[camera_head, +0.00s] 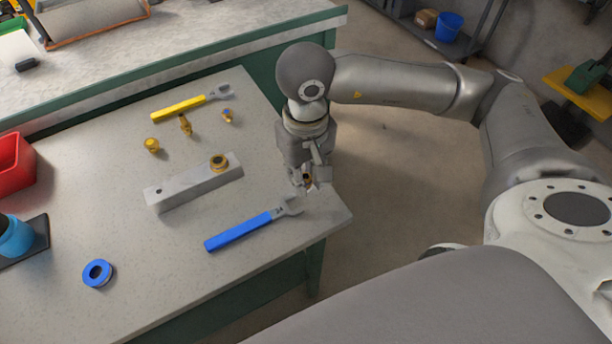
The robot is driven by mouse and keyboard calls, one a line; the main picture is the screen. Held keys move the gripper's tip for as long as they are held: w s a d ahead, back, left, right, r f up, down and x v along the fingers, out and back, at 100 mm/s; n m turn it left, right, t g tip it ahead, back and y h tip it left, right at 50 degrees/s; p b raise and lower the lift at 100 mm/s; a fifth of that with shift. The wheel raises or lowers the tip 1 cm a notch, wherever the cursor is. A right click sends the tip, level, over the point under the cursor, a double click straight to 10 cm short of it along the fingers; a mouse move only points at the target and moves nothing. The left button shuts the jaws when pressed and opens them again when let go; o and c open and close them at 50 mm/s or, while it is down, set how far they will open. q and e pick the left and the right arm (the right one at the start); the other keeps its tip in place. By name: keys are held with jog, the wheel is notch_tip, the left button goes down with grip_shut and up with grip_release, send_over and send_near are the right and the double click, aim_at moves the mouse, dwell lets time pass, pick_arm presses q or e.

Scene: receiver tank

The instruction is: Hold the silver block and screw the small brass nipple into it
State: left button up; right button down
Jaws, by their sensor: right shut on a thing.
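The silver block (190,190) lies on the bench top, a long bar with a hole near its left end. A brass fitting (219,162) with a dark opening sits at its right end. My right gripper (305,184) points down near the bench's right edge, right of the block and apart from it. It is shut on a small brass piece (307,180), mostly hidden by the fingers; I cannot tell whether it is the nipple. Several other brass fittings (152,145) stand or lie behind the block. My left gripper is not in view.
A blue-handled wrench (240,231) lies in front of the block, its head close to my right gripper. A yellow-handled wrench (180,108) lies at the back. A blue tape roll (97,273) and a red bin (12,163) are on the left. The front middle of the bench is clear.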

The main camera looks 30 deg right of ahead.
dwell(0.3)
jog(key=shift+w+a+r, duration=0.1)
jog(key=shift+w, duration=0.05)
jog(key=w+a+r+m, duration=0.3)
jog(key=w+a+r, duration=0.1)
jog(key=w+a, duration=0.25)
jog(key=w+a+r+m, duration=0.3)
jog(key=w+a+r, duration=0.1)
jog(key=w+a, duration=0.25)
jog(key=f, duration=0.5)
jog(key=shift+w+d+f, duration=0.1)
jog(key=shift+w+d, duration=0.2)
jog(key=shift+d, duration=0.05)
notch_tip(320, 180, up, 2)
jog(key=shift+w+r, duration=0.15)
jog(key=shift+r, duration=0.5)
